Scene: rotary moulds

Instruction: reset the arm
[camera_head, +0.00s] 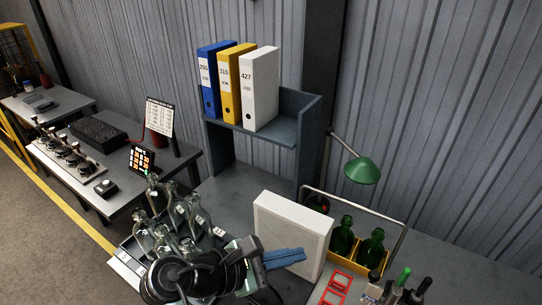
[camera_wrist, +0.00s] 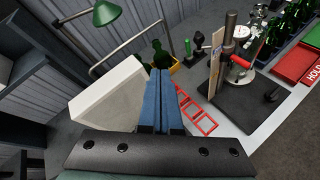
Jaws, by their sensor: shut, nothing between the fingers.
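My gripper (camera_head: 303,257) shows at the bottom middle of the head view, with its blue fingers pointing right. In the wrist view the two blue fingers (camera_wrist: 160,74) lie side by side, closed, with nothing between them. In the head view the fingers pass in front of the lower part of a white box-like block (camera_head: 293,228). The same white block shows left of the fingers in the wrist view (camera_wrist: 108,98). I cannot tell whether the fingers touch it. My black arm covers part of the bench in the head view.
Clear bottles (camera_head: 160,205) stand in a tray left of my arm. Green bottles (camera_head: 371,248) sit in a yellow crate (camera_head: 372,267) to the right, under a green lamp (camera_head: 361,170). Red frames (camera_head: 335,288) lie in front. A black press (camera_wrist: 232,75) stands right. A shelf (camera_head: 250,130) holds three binders.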

